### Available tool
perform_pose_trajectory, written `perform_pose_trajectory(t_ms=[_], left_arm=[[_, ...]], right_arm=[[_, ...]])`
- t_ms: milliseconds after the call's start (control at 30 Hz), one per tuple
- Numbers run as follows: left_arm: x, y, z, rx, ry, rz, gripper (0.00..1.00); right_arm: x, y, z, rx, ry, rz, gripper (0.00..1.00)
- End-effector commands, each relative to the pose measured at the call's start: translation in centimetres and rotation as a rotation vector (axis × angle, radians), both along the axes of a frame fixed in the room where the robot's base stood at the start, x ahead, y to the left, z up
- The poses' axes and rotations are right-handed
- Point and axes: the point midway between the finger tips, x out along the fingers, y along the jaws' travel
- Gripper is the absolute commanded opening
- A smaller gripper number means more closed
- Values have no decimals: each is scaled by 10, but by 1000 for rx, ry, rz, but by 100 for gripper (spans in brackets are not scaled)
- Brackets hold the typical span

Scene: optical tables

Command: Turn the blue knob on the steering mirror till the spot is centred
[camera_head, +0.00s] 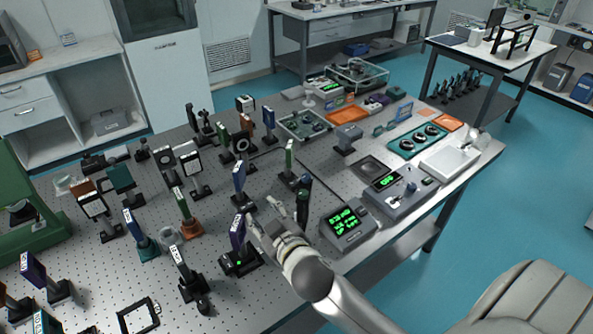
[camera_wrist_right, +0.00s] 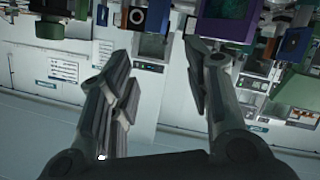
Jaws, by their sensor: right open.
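My right gripper (camera_head: 262,211) reaches in from the lower right over the perforated table, open and empty. Its fingers (camera_wrist_right: 163,95) stand wide apart in the right wrist view, with nothing between them. Just left of it stands an upright purple-blue plate mount (camera_head: 238,232) on a black base, with a small green light low down. A purple-framed plate (camera_wrist_right: 225,20) shows at the top of the wrist view, beyond the fingers. I cannot tell which mount is the steering mirror. I cannot make out the blue knob or the centring of a spot. My left gripper is out of view.
Several upright optic mounts crowd the table, including a blue one (camera_head: 239,178) behind the gripper and a white-faced one (camera_head: 181,262) to the left. A box with green digits (camera_head: 347,224) stands to the right, near the table's front edge. A grey chair (camera_head: 530,300) is at lower right.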

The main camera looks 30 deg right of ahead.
Motion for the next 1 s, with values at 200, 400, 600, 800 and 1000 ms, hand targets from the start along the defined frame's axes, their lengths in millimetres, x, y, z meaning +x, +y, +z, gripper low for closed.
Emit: perform_pose_trajectory(t_ms=[200,400,600,800,1000], left_arm=[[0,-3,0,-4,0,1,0],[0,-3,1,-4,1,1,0],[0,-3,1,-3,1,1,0],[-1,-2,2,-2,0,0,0],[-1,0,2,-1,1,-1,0]], right_arm=[[68,52,103,-166,-442,254,45],[86,122,158,-367,-722,613,45],[87,171,153,-613,-792,1031,45],[94,160,105,-878,-602,1426,45],[111,73,63,-1097,-147,1686,45]])
